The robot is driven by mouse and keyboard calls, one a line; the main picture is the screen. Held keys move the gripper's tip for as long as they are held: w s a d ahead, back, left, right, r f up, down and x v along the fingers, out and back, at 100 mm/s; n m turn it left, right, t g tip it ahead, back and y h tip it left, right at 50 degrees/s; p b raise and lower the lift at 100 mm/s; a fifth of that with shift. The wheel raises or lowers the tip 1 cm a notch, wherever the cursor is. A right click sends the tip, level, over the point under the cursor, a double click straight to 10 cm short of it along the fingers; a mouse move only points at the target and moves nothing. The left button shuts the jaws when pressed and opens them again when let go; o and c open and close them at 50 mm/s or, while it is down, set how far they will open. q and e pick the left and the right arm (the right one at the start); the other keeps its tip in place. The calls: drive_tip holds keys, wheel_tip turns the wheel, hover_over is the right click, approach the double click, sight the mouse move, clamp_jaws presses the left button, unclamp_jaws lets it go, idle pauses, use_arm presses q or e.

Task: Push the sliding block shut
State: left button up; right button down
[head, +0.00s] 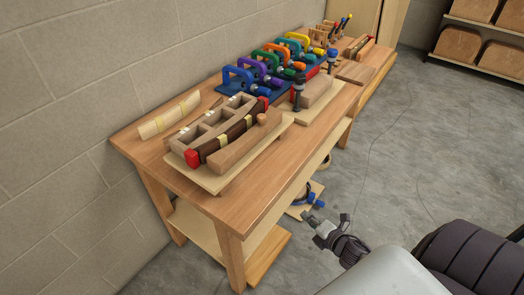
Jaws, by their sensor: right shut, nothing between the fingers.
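The sliding block (236,152) is a light wooden piece with a curved inner side and a round knob (269,118) near its far end. It lies on a pale board (210,181) on the workbench. A dark laminated strip (228,138) with red ends and yellow tape lies between it and the notched wooden form (213,127). I cannot tell whether the block touches the strip along its length. My right gripper (314,221) is shut and empty, out over the floor in front of the bench, apart from the block. My left gripper is out of view.
The workbench (150,149) stands against a block wall. Colourful clamps (262,69) line its back. A wooden block with upright dark clamps (318,88) stands beyond the form. A pale taped bundle (168,117) lies at left. The floor (410,150) at right is open.

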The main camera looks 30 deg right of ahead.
drive_tip(key=w+r+n+t+y+b, duration=0.1)
drive_tip(key=w+r+n+t+y, duration=0.25)
drive_tip(key=r+n, duration=0.9)
drive_tip(key=n+y, duration=0.4)
drive_tip(key=n, duration=0.3)
approach(253, 142)
drive_tip(key=shift+m+g+h, duration=0.25)
drive_tip(key=shift+g+h, duration=0.1)
drive_tip(key=shift+h, duration=0.1)
drive_tip(key=p+x, duration=0.1)
drive_tip(key=x, duration=0.1)
drive_tip(key=p+x, duration=0.1)
drive_tip(key=x, duration=0.1)
drive_tip(key=r+p+x, duration=0.1)
drive_tip(key=x, duration=0.2)
drive_tip(key=shift+w+p, duration=0.1)
drive_tip(key=shift+p, duration=0.2)
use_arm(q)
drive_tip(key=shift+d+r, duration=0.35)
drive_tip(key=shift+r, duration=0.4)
use_arm(e)
drive_tip(key=shift+w+a, duration=0.1)
drive_tip(key=b+x, duration=0.1)
drive_tip(key=x, duration=0.2)
drive_tip(key=shift+w+a+f+b, duration=0.1)
drive_tip(key=shift+w+a+b, duration=0.05)
drive_tip(key=shift+w+b, duration=0.15)
drive_tip(key=shift+w, duration=0.15)
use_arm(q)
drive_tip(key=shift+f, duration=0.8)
